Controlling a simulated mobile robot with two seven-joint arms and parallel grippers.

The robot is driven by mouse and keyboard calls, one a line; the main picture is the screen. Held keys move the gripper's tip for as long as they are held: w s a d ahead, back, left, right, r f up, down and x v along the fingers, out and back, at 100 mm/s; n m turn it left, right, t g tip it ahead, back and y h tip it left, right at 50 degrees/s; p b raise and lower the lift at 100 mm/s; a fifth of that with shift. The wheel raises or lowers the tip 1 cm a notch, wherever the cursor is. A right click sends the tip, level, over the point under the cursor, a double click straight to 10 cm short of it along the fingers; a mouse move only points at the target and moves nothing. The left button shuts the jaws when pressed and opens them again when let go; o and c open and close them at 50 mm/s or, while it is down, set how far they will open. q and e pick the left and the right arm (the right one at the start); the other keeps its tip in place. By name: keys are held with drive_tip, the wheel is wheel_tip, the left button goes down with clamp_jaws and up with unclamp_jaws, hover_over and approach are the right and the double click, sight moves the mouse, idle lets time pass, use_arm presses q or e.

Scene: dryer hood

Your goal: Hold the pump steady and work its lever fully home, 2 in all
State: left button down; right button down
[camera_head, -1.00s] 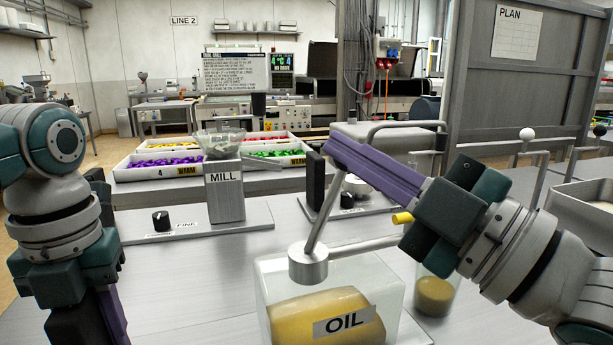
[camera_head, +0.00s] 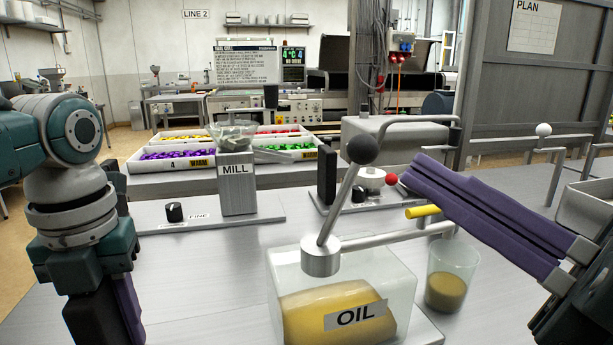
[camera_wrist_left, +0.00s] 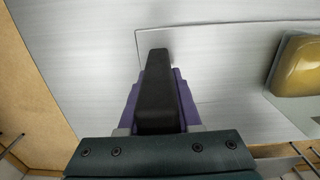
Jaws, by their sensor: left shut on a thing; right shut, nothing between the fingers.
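The pump is a clear block with yellow oil inside (camera_head: 305,312), labelled OIL. Its metal lever (camera_head: 339,203) rises from a round hub, tilted to the right, with a black ball knob (camera_head: 363,150) on top. A spout pipe runs right from the hub to above a glass (camera_head: 450,280) holding some oil. My right gripper (camera_head: 408,178), its purple fingers together and empty, is right of the knob and apart from it in the picture. My left gripper (camera_wrist_left: 157,95) is shut on a black upright grip (camera_wrist_left: 156,85) by the pump's base plate. In the head view its fingertips are cut off.
Behind the pump stand the MILL (camera_head: 237,185) and a plate with a black upright and a red knob (camera_head: 391,179). A yellow peg (camera_head: 423,211) shows just under my right fingers. White trays of coloured pieces (camera_head: 150,165) lie further back.

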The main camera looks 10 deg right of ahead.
use_arm(q)
drive_tip(key=shift+s+f, duration=0.2)
drive_tip(key=shift+f, duration=0.05)
drive_tip(key=c, duration=1)
unclamp_jaws()
drive_tip(key=shift+o, duration=0.7)
drive_tip(key=o, duration=0.3)
drive_tip(key=shift+r, duration=0.1)
drive_tip(key=shift+o, duration=0.2)
